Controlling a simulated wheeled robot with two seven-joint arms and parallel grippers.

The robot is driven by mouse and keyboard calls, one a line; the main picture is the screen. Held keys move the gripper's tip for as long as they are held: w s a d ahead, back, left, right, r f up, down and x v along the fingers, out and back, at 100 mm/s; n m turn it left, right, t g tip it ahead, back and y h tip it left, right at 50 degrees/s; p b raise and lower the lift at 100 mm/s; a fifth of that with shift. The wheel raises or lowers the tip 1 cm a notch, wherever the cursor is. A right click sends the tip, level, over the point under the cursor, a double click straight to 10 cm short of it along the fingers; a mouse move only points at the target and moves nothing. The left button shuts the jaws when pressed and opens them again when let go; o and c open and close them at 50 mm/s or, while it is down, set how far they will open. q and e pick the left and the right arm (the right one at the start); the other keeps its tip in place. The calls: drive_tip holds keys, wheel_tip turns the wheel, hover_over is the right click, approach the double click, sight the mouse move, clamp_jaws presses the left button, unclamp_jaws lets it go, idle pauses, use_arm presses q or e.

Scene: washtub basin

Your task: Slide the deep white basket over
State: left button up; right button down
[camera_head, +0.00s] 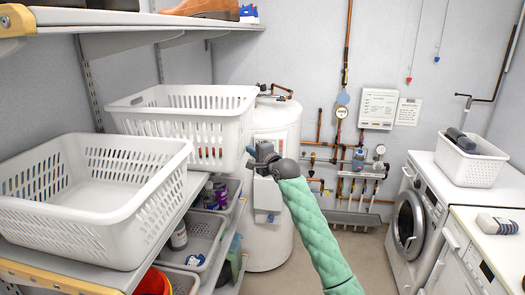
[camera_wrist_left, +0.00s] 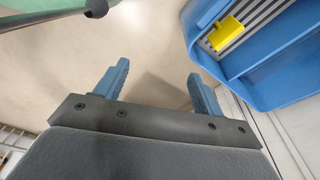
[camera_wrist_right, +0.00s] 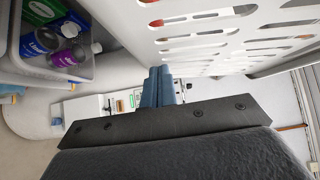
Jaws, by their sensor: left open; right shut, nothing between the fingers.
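A second slotted white basket (camera_head: 95,195), open and empty-looking, stands nearer on the same shelf. My right gripper (camera_head: 254,153) is at the right end of the far basket. In the right wrist view its fingers (camera_wrist_right: 158,74) are shut together, with the basket's slotted wall (camera_wrist_right: 225,35) close beside the tips; I cannot tell whether they touch. My left gripper (camera_wrist_left: 157,80) shows only in the left wrist view, open and empty above the floor.
A white tank (camera_head: 275,215) stands behind my right gripper. Grey bins (camera_head: 205,235) with bottles sit on the lower shelf. A washing machine (camera_head: 410,220) is at the right, with a small white basket (camera_head: 468,167) on top. A blue container (camera_wrist_left: 245,75) is near my left gripper.

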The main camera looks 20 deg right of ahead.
use_arm(q)
drive_tip(key=shift+s+a+f+p, duration=0.25)
drive_tip(key=shift+s+a+f, duration=0.1)
drive_tip(key=shift+f, duration=0.3)
drive_tip(key=shift+s+a+f+p, duration=0.25)
drive_tip(key=shift+s+f, duration=0.1)
drive_tip(key=shift+f, duration=0.25)
use_arm(e)
drive_tip(key=w+a, duration=0.2)
drive_tip(key=a, duration=0.1)
drive_tip(key=w+a, duration=0.1)
drive_tip(key=a, duration=0.1)
drive_tip(key=shift+w+a, duration=0.25)
drive_tip(key=shift+w, duration=0.1)
drive_tip(key=shift+d, duration=0.1)
